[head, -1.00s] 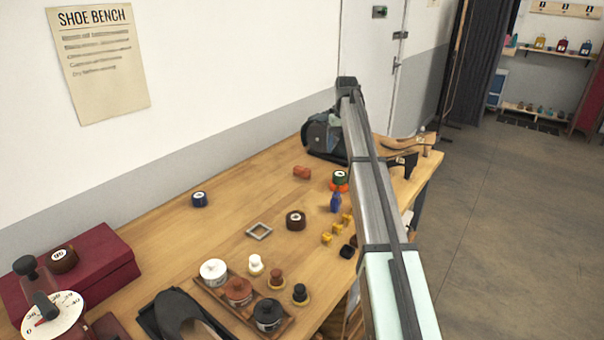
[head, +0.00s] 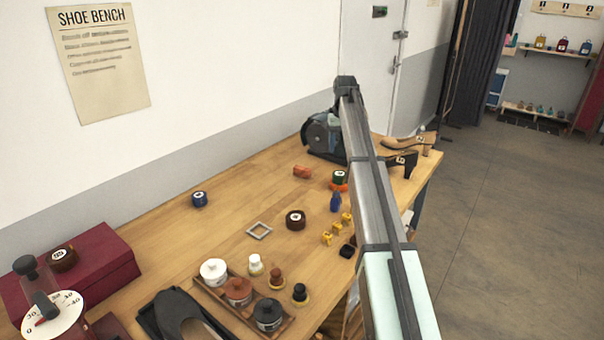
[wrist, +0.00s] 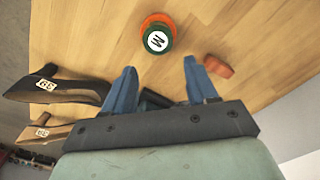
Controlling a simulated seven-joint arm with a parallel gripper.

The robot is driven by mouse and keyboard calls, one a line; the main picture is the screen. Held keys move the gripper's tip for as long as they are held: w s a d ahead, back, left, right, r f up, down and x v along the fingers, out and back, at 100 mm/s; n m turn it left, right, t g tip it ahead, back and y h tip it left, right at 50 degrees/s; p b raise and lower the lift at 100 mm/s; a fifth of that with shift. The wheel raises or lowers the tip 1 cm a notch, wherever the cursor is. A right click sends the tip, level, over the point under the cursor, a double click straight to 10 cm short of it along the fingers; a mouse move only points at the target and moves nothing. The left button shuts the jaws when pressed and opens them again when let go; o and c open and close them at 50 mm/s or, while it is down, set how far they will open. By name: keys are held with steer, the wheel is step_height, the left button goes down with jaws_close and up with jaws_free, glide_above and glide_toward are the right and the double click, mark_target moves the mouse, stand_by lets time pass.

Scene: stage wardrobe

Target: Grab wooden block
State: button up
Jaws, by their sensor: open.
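An orange-brown block (head: 302,171), probably the wooden block, lies on the bench towards the back. It also shows in the wrist view (wrist: 218,66), just right of and beyond the right finger. My gripper (wrist: 160,78) is open, with its two blue fingers wide apart and no object held between them. The block lies outside the finger gap, apart from the fingers as far as I can tell. In the head view my arm hides the fingers.
A green-and-orange stack with a marked top (wrist: 157,38) stands near the block. Two shoes (wrist: 55,92) lie left in the wrist view.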

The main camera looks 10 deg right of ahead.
steer(key=w+a+f+n, duration=0.1)
steer(key=w+a, duration=0.3)
steer(key=a, duration=0.6)
steer(key=n, duration=1)
glide_toward(302, 167)
step_height(302, 167, down, 5)
steer(key=shift+s+f, duration=0.15)
steer(key=shift+f, duration=1.15)
steer(key=shift+s+f, duration=0.1)
steer(key=shift+f, duration=1.15)
steer(key=c, duration=1)
